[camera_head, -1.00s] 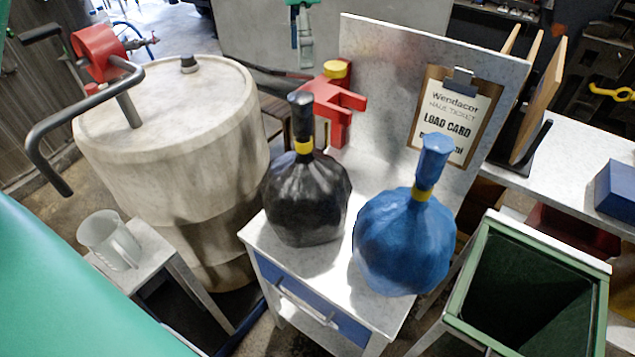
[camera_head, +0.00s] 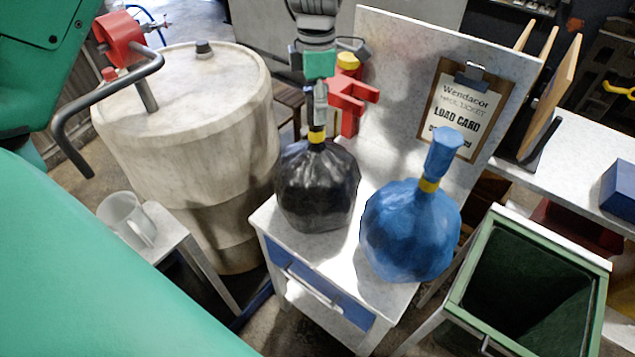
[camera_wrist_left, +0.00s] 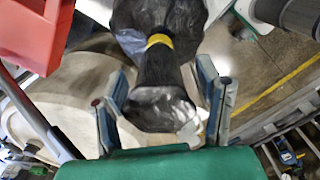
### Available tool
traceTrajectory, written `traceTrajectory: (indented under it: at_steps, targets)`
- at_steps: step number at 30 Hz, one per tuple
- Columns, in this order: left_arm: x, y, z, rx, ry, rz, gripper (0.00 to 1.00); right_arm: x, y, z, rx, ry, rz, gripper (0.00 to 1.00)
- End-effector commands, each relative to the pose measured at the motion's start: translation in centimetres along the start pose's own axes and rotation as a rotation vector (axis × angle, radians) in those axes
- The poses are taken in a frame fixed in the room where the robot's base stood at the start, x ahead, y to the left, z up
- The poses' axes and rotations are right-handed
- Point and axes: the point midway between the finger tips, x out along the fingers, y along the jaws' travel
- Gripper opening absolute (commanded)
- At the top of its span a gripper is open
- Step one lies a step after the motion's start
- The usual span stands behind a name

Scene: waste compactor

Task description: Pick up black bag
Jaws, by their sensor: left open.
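The black bag (camera_head: 317,187) stands upright on the white table (camera_head: 345,258), tied at its neck with a yellow band. My left gripper (camera_head: 318,108) is above it in the head view, around the bag's gathered neck, which it partly hides. In the left wrist view the bag's neck (camera_wrist_left: 160,80) lies between the two open fingers of the left gripper (camera_wrist_left: 160,105), with the yellow band beyond the fingertips. My right gripper is not in view.
A blue bag (camera_head: 408,235) stands to the right of the black bag. A clipboard (camera_head: 458,112) hangs on the upright panel behind. A red fixture (camera_head: 350,100) is behind the gripper. A large pale drum (camera_head: 190,120) stands left, a green-rimmed bin (camera_head: 480,225) right.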

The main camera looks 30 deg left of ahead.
Motion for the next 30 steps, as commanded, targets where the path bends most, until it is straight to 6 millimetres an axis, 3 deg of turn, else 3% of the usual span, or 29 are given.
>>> traceTrajectory:
  at_steps: [7, 8, 12, 13, 23, 30]
  targets:
    - [0.3, -0.1, 0.0, 0.0, -0.001, 0.001, 0.59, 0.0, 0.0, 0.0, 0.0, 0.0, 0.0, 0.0]
    - [0.3, -0.1, 0.0, 0.0, -0.001, 0.001, 0.56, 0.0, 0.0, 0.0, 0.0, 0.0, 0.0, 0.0]
    - [0.3, -0.1, 0.0, 0.0, -0.001, 0.001, 0.06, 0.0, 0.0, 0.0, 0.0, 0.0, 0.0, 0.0]
    - [0.3, -0.1, 0.0, 0.0, -0.001, 0.001, 0.0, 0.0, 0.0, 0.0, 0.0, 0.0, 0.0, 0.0]
    - [-0.1, 0.1, 0.1, 0.0, -0.003, 0.005, 0.0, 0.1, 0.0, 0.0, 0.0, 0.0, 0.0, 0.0]
    - [-3.5, 0.1, 0.1, 0.001, -0.005, 0.008, 0.0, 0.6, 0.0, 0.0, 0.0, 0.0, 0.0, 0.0]
